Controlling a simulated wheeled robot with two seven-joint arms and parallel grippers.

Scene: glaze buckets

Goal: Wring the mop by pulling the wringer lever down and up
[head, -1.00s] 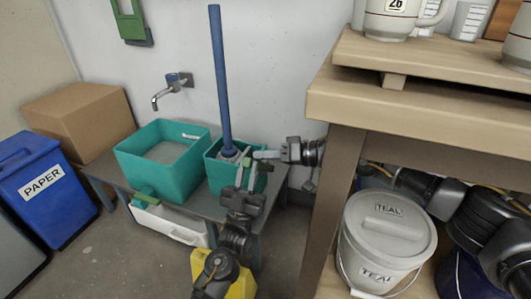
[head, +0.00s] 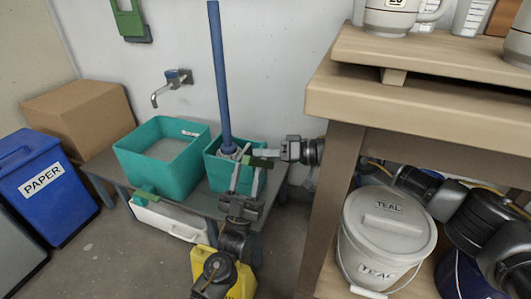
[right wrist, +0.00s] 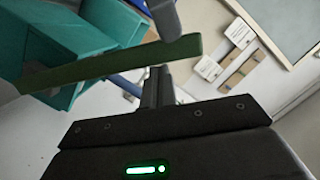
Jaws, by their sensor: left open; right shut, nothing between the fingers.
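The mop's blue handle (head: 220,75) stands nearly upright in the teal wringer bucket (head: 219,175) on the low bench, its grey head just inside the rim. The green wringer lever (head: 260,163) sticks out at the bucket's right side. In the right wrist view the lever (right wrist: 120,65) is a long dark green bar. My left gripper (head: 247,170) is open in front of the bucket, fingers pointing up near the lever; contact is unclear. My right gripper (head: 258,153) is shut and empty, reaching in from the right beside the lever.
A larger teal basin (head: 160,165) stands left of the bucket under a wall tap (head: 170,88). A wooden table (head: 400,110) at the right stands close to my right arm. A lidded TEAL bucket (head: 385,235) is below it. A yellow container (head: 240,285) sits in front of the bench.

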